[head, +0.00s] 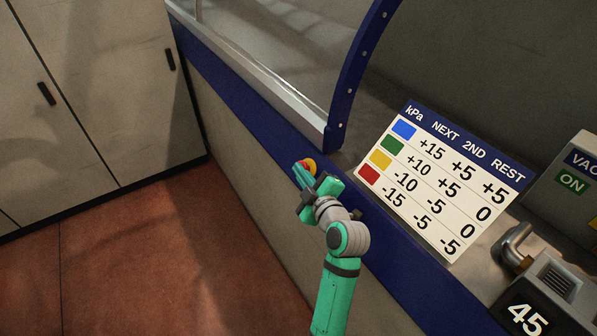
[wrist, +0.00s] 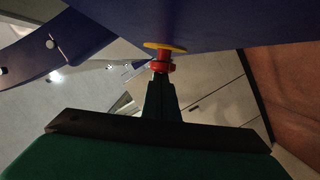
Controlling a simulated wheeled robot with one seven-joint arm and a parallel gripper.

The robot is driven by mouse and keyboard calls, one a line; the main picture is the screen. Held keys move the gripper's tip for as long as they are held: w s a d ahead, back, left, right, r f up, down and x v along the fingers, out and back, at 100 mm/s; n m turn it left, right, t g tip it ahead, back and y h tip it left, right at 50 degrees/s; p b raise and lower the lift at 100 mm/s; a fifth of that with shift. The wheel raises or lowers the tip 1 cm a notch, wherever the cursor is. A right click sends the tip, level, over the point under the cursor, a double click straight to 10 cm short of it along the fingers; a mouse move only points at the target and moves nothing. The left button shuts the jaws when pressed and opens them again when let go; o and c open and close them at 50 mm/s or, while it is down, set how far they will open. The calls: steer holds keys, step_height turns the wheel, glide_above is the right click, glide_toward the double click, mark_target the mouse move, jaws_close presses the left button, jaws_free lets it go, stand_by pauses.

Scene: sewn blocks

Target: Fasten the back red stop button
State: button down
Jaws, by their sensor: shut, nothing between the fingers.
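The red stop button (head: 309,164) with its yellow ring sits on the blue front rail of the machine, near the foot of the curved blue frame. In the wrist view the red button (wrist: 162,67) stands out from the blue panel below its yellow collar (wrist: 165,46). My gripper (head: 302,178) is shut and empty, its fingertips right at the button. In the wrist view the closed fingers (wrist: 160,80) end at the button's face and look to touch it, though I cannot tell for certain. The gripper partly hides the button in the head view.
A pressure chart (head: 440,185) stands right of the arm. A padlock (head: 514,246), a "45" display (head: 527,319) and a box with an ON sign (head: 571,181) are further right. A curved blue frame (head: 352,85) rises behind the button. Open red floor (head: 150,260) lies left.

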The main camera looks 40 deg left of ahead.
steer(key=shift+w+d+f, duration=0.35)
steer(key=shift+d+f, duration=0.05)
steer(key=shift+f, duration=0.1)
steer(key=s+d+r, duration=0.5)
steer(key=s+d, duration=0.1)
steer(key=s, duration=0.3)
steer(key=shift+d, duration=0.15)
stand_by(0.4)
